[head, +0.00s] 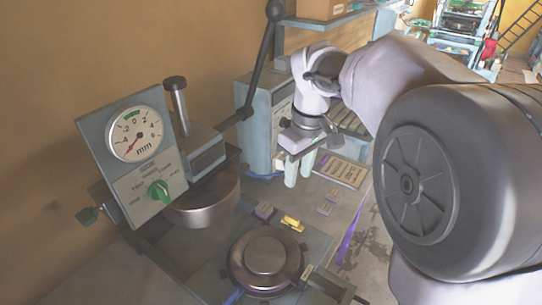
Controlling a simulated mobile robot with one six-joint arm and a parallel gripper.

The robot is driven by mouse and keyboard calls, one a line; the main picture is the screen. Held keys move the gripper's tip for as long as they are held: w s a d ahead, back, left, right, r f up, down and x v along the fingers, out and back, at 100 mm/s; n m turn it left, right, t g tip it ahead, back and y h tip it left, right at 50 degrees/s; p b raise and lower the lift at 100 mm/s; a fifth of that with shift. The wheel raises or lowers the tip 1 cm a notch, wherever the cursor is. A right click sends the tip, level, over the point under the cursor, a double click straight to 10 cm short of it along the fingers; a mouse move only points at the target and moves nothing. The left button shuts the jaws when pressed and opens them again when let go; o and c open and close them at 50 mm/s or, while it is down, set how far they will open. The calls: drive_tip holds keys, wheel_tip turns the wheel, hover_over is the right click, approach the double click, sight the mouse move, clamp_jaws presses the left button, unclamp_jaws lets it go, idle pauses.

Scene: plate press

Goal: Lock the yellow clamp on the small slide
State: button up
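A small yellow clamp (292,223) sits on the grey press bed, just behind and to the right of the round metal disc (266,255). Its lever is too small to tell whether it is locked. The small slide cannot be picked out surely; the grey bed part around the clamp may belong to it. My gripper (299,172) hangs above and behind the clamp, fingers pointing down and apart from it. A gap shows between its two pale fingers, with nothing held.
The press head (203,202) with its dial gauge (137,133) and green knob (158,190) stands left of the disc. A long black lever (262,55) rises behind. A grey cabinet (262,125) stands at the back.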

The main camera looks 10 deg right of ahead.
sight(292, 217)
drive_tip(key=w+f+n+g, duration=0.1)
drive_tip(key=w+f+n, duration=0.2)
drive_tip(key=w+f, duration=0.25)
drive_tip(key=f+b, duration=0.2)
drive_tip(key=f, duration=0.3)
drive_tip(key=f+b, duration=0.3)
drive_tip(key=f, duration=0.3)
drive_tip(key=d+f+b, duration=0.1)
drive_tip(key=f+b, duration=0.2)
drive_tip(key=f, duration=0.2)
drive_tip(key=shift+f, duration=0.3)
clamp_jaws()
